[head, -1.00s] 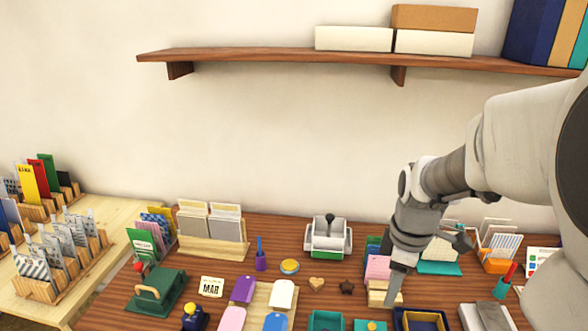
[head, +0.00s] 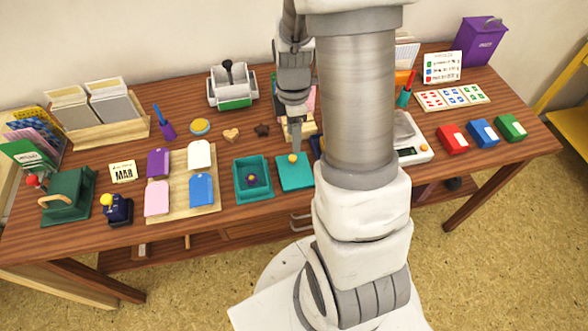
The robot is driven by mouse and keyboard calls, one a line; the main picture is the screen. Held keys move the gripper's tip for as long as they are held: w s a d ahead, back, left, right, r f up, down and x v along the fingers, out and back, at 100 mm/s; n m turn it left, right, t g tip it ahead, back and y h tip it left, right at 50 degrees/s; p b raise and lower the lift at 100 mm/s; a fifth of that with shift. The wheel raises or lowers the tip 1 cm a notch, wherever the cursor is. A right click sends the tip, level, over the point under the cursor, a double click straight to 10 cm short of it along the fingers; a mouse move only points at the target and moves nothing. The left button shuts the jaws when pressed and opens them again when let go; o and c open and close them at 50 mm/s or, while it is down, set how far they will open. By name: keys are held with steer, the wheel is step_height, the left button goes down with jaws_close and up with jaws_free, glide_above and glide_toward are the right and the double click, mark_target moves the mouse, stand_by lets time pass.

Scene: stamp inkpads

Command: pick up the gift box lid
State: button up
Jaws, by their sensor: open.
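The gift box lid (head: 294,177) is a flat teal square with a small yellow knob. It lies on the wooden table in the head view, just right of an open teal box (head: 252,187) with a small purple and yellow thing inside. My gripper (head: 296,148) is open and points down. Its tip appears just behind and above the lid's knob; I cannot tell the exact gap or whether they touch. The lid lies flat and is not held. My arm hides the table to the right of the lid.
A wooden board (head: 180,207) with coloured tags lies to the left. Behind are a heart-shaped piece (head: 231,134), a dark star (head: 262,130) and a grey-green press (head: 232,90). A white scale (head: 415,155) and red, blue and green boxes stand right of my arm.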

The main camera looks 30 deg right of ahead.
mark_target(293, 157)
step_height(293, 157, down, 8)
steer(key=shift+r+b, duration=0.1)
steer(key=shift+b, duration=0.55)
steer(key=shift+a, duration=0.1)
jaws_close()
